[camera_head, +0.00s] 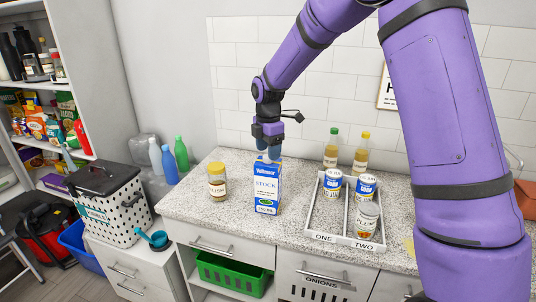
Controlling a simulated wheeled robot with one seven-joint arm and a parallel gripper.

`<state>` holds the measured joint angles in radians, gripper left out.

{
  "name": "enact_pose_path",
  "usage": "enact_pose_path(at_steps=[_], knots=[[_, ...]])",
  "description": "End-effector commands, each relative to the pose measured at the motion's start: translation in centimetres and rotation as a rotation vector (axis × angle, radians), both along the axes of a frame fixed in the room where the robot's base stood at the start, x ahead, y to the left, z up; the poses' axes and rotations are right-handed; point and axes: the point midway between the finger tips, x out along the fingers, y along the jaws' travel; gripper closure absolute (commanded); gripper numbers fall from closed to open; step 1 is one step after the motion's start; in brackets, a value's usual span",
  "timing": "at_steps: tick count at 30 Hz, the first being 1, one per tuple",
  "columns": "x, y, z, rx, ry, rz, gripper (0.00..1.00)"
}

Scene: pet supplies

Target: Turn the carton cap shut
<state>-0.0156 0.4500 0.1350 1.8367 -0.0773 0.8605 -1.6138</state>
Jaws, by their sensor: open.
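My gripper (268,152) is pointed down right over the carton's top. It is open, with its fingers at or just above the top. The carton's cap is hidden behind the gripper, so I cannot tell how it sits or whether the fingers touch it.
A jar with a yellow lid (217,182) stands left of the carton. A two-part white tray (322,222) with several cans is on the right. Two bottles (360,153) stand behind it. Free counter lies in front of the carton.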

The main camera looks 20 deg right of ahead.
Motion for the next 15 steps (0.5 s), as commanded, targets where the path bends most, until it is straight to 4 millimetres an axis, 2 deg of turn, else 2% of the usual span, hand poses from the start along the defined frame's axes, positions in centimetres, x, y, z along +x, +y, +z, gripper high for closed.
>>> enact_pose_path(at_steps=[6,15], knots=[[0.0,0.0,-1.8,0.0,0.001,0.0,0.38],[0.0,0.0,-1.9,0.0,-0.001,0.0,0.38]])
